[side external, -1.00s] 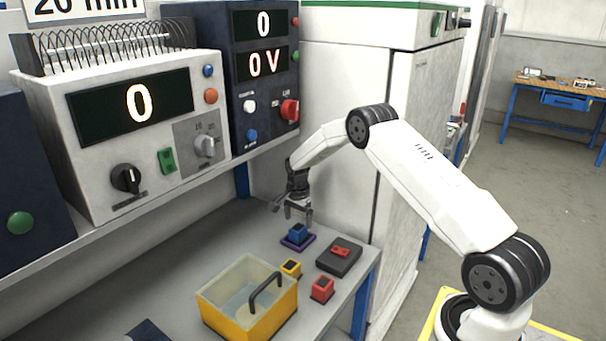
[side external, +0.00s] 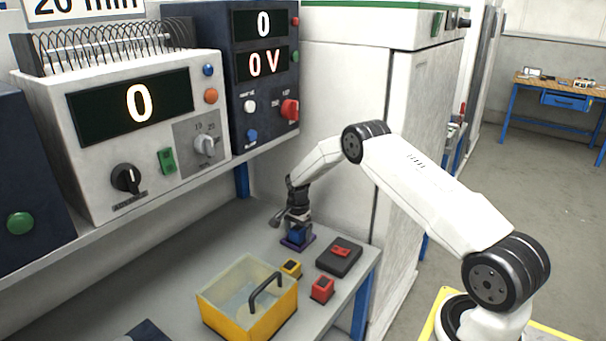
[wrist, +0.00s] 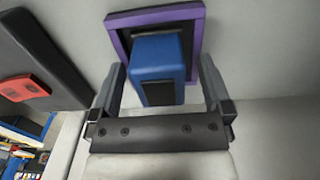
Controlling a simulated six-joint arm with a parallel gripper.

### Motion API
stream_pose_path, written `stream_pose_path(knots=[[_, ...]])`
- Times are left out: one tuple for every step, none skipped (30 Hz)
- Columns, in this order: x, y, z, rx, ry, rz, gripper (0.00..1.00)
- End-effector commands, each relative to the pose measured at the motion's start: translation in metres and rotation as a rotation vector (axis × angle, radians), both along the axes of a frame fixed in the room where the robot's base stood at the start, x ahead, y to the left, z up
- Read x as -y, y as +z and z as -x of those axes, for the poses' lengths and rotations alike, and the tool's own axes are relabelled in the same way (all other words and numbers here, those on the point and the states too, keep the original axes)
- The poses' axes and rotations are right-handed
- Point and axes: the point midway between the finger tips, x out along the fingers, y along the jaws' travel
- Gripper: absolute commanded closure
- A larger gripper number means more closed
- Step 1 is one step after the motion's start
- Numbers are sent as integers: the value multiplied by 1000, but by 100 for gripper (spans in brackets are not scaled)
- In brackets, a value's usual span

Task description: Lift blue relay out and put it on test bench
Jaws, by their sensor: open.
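The blue relay (side external: 295,237) stands on a purple-rimmed base (side external: 287,244) on the grey bench. In the wrist view the relay (wrist: 172,58) is a blue block with a dark panel, and the purple frame (wrist: 121,42) lies behind it. My gripper (side external: 298,228) is down over the relay in the side view. In the wrist view my gripper (wrist: 160,88) is open, with one finger on each side of the relay. A narrow gap shows between the relay and each finger. Which surface is the test bench is not marked.
On the grey bench (side external: 235,240) are a yellow relay (side external: 291,268), a red relay (side external: 322,289), a dark box with a red top (side external: 340,256) and a yellow bin with a black handle (side external: 250,318). Instruments (side external: 130,130) overhang behind. A wooden-topped blue bench (side external: 545,99) stands far right.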

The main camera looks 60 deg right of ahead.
Motion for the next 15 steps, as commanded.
stream_pose_path(knots=[[0,0,0,0,0,0,0],[0,0,0,0,0,0,0],[0,0,0,0,0,0,0],[0,0,0,0,0,0,0],[0,0,0,0,0,0,6],[0,0,0,0,0,0,19],[0,0,0,0,0,0,29],[0,0,0,0,0,0,38],[0,0,0,0,0,0,51],[0,0,0,0,0,0,60],[0,0,0,0,0,0,70],[0,0,0,0,0,0,83],[0,0,0,0,0,0,92],[0,0,0,0,0,0,100],[0,0,0,0,0,0,100]])
